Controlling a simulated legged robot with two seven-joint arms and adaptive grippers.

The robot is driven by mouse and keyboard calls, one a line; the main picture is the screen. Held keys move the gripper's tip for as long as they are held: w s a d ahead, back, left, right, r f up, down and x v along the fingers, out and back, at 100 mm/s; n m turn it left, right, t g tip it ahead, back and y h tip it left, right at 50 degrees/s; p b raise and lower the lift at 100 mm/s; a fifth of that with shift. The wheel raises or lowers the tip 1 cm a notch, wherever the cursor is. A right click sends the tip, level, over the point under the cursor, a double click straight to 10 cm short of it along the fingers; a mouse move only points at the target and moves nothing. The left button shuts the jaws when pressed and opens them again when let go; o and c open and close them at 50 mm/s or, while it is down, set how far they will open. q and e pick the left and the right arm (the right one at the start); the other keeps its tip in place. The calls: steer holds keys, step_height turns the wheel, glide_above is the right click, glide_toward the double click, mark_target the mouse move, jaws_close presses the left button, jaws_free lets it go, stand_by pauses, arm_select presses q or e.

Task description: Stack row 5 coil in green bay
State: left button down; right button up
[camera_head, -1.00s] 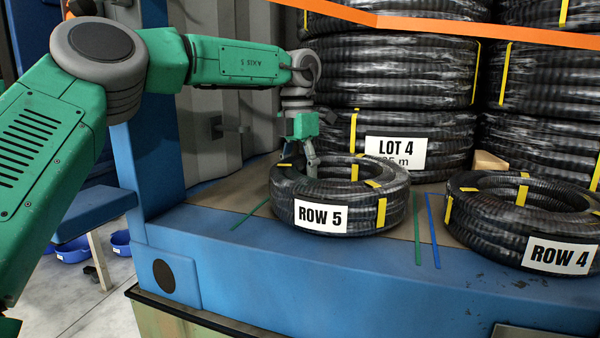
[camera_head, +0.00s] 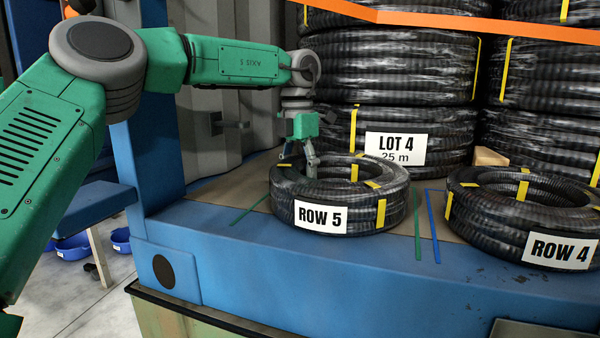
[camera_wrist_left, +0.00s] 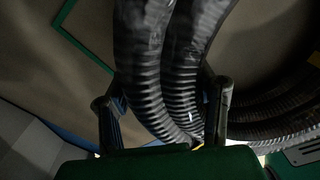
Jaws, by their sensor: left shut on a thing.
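The row 5 coil (camera_head: 345,212) is a black corrugated hose ring with yellow bands and a white "ROW 5" label. It lies flat on the blue-edged deck between green floor lines. My left gripper (camera_head: 298,163) reaches down onto the coil's back left side. In the left wrist view its two fingers (camera_wrist_left: 165,110) stand on either side of the black hose strands (camera_wrist_left: 160,70), and the gripper is shut on them. Green tape lines (camera_head: 251,211) mark the bay, one left of the coil and one right of it. My right gripper is not in view.
The row 4 coil (camera_head: 522,218) lies to the right, past a blue line (camera_head: 432,228). Tall coil stacks, one labelled "LOT 4" (camera_head: 393,148), stand close behind. An orange strap (camera_head: 450,28) crosses above. A blue post (camera_head: 150,150) stands at the left.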

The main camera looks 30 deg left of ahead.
mark_target(302, 156)
arm_select(q)
steer(key=c, duration=0.6)
jaws_free()
steer(key=shift+o, duration=0.2)
steer(key=shift+s+f, duration=0.1)
steer(key=shift+r+p, duration=0.65)
steer(key=shift+r, duration=0.85)
steer(key=shift+w+d+r, duration=0.15)
steer(key=shift+r, duration=0.35)
steer(key=shift+w+d+r, duration=0.1)
steer(key=shift+r, duration=0.4)
steer(key=shift+a+r, duration=0.2)
steer(key=shift+r, duration=1)
